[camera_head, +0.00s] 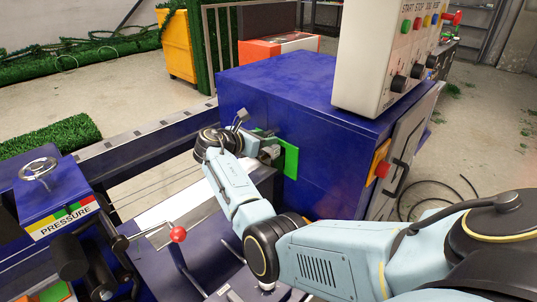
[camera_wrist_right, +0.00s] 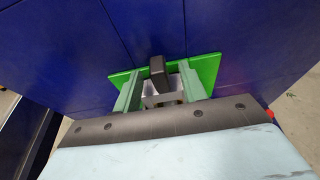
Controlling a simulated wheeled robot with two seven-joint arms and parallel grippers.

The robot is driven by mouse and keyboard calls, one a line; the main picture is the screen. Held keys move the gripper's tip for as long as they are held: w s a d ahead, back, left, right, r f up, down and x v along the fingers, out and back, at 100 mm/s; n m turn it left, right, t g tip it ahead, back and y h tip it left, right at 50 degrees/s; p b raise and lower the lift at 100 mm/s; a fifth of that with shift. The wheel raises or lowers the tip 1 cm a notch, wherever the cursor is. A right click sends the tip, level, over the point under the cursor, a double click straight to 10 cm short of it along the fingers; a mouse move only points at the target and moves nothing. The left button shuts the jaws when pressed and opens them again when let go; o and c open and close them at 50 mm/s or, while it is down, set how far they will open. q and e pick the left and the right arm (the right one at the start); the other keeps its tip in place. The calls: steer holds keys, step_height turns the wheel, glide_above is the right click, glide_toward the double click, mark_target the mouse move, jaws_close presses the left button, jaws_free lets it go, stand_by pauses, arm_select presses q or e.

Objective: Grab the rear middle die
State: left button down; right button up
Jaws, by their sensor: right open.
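My right gripper (camera_head: 268,150) is at the side of the blue machine cabinet, in front of a green plate (camera_head: 291,160). The right wrist view shows its two greenish fingers (camera_wrist_right: 160,94) apart, one on each side of a small grey metal block with a dark upright piece, which may be the die (camera_wrist_right: 157,70). The green plate (camera_wrist_right: 206,68) lies behind the fingers. Whether the fingers touch the block cannot be told. In the head view my arm hides most of this spot. My left gripper is not in view.
The blue cabinet (camera_head: 275,95) carries a white control box (camera_head: 375,50) with coloured buttons. A blue pressure unit (camera_head: 50,195) and a lever with a red knob (camera_head: 178,234) stand at lower left. A long blue rail (camera_head: 150,145) runs to the cabinet.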

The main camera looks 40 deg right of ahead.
jaws_close()
stand_by(0.3)
